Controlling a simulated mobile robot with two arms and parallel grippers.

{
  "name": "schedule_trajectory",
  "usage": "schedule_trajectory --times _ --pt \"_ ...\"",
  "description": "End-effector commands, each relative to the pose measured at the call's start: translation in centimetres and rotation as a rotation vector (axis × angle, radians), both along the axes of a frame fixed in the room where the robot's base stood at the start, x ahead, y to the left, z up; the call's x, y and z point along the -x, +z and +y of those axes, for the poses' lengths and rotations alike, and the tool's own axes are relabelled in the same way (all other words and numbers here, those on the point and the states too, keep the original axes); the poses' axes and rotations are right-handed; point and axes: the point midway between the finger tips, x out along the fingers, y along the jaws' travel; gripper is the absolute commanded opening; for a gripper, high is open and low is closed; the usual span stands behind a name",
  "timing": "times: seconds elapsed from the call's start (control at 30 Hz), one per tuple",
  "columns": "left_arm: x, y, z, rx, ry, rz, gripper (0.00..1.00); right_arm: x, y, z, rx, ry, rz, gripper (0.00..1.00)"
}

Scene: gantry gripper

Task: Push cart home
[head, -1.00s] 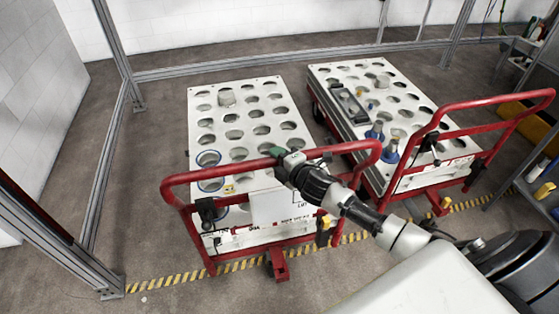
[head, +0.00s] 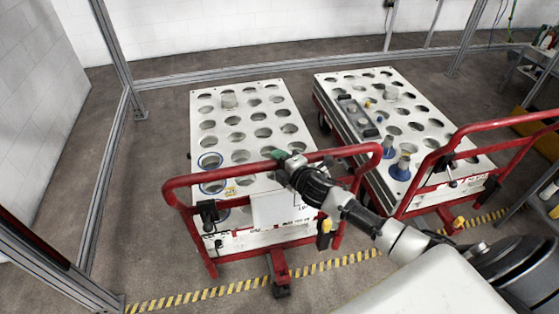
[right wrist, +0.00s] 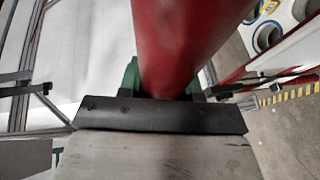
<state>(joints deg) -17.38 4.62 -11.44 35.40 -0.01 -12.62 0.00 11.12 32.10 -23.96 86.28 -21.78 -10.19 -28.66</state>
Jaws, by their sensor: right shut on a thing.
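The left cart is a white platform (head: 240,98) with rows of round holes and a red tubular push handle (head: 176,186) at its near end. My right gripper (head: 284,157) is shut on the top bar of that handle, right of its middle. In the right wrist view the red bar (right wrist: 185,40) runs between the green fingers of the gripper (right wrist: 165,82), whose tips are hidden behind it. The cart stands upright on the floor, its near end by the striped floor tape. My left gripper is not in view.
A second cart (head: 440,140) with a red handle and a few parts on it stands close on the right. Yellow-black tape (head: 200,295) crosses the floor. Metal frame posts (head: 122,70) stand at the left, with a low rail behind. Floor beyond the left cart is clear.

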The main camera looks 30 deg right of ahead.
Motion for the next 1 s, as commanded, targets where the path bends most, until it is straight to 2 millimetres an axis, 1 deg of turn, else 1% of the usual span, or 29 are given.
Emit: schedule_trajectory --times 0.03,0.07,0.1,0.23,0.5,0.57,0.63,0.77,0.9,1.0 --pt "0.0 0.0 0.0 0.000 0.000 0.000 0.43 -0.5 1.0 -0.4 0.005 -0.003 -0.020 0.00" --pt "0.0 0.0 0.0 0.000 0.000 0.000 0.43 -0.5 1.0 -0.4 0.005 -0.004 -0.020 0.00" --pt "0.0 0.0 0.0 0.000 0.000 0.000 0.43 -0.5 1.0 -0.4 0.006 -0.004 -0.021 0.38" --pt "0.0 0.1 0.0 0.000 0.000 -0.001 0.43 -0.5 1.0 -0.4 0.006 -0.005 -0.021 0.58" --pt "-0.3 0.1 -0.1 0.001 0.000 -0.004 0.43 -0.4 1.0 -0.5 0.006 -0.006 -0.020 0.59" --pt "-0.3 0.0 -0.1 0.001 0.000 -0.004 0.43 -0.2 1.0 -0.5 0.006 -0.006 -0.019 0.59" --pt "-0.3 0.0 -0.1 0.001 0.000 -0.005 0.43 0.4 1.0 -0.6 0.006 -0.005 -0.018 0.59" --pt "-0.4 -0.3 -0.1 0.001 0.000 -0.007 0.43 2.6 1.1 -0.8 0.006 -0.001 -0.013 0.59" --pt "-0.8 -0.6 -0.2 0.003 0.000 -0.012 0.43 5.8 1.4 -1.1 0.006 0.001 -0.009 0.59" --pt "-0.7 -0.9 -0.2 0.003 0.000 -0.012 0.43 7.7 1.7 -1.3 0.005 0.001 -0.008 0.59"
